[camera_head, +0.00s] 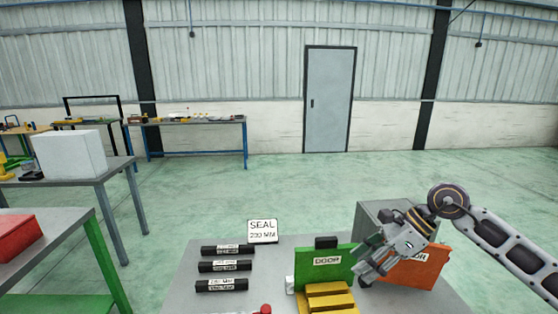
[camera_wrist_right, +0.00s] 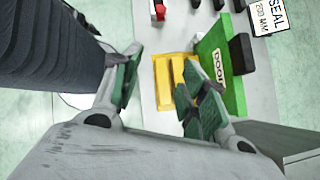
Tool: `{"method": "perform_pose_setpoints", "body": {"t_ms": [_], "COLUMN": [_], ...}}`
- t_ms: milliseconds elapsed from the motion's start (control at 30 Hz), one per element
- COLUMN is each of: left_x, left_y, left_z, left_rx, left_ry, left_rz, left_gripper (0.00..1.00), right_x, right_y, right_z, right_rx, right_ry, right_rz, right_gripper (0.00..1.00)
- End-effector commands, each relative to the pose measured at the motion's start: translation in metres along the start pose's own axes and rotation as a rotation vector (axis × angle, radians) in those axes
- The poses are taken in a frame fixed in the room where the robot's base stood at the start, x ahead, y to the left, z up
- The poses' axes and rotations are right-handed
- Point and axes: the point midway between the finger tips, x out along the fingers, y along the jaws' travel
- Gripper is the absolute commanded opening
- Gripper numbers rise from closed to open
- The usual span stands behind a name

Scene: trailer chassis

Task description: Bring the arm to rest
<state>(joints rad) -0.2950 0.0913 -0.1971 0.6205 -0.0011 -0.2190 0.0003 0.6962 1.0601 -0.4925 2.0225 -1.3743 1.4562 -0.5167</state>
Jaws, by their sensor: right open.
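My right gripper (camera_head: 373,262) is open above the right part of the grey table, in front of an orange panel (camera_head: 425,266) with a partly hidden label. Its green-padded fingers are spread wide in the right wrist view (camera_wrist_right: 160,92), with nothing held between them. A green panel (camera_head: 318,268) marked DOOR stands just left of the gripper; it also shows in the right wrist view (camera_wrist_right: 225,70). Yellow blocks (camera_head: 328,297) lie in front of the green panel. My right arm reaches in from the right edge. My left gripper is not in view.
Several black labelled bars (camera_head: 225,266) lie on the table (camera_head: 262,262) at left, near a SEAL sign (camera_head: 262,231). A grey box (camera_head: 372,216) stands behind the gripper. A red box (camera_head: 14,238) sits on another table at left. The floor beyond is open.

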Motion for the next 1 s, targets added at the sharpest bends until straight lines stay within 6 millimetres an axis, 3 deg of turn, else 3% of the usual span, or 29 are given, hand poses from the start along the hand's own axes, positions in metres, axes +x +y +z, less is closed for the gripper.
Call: {"method": "perform_pose_setpoints", "body": {"t_ms": [200,433,700,1000], "left_x": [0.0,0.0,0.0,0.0], "left_y": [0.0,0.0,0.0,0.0], "left_z": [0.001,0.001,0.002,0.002], "left_rx": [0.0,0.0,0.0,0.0], "left_ry": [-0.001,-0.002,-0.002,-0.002], "left_rz": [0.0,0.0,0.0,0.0], "left_gripper": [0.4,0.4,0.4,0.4], "right_x": [0.029,0.039,0.032,0.01], "right_y": [0.021,0.039,0.049,0.04], "right_z": [0.051,0.101,0.147,0.175], "right_rx": [0.056,0.158,0.334,0.59], "right_ry": [-0.252,-0.515,-0.812,-1.119], "right_rz": [0.073,0.146,0.233,0.315], "right_gripper": [0.43,0.43,0.43,0.43]}}
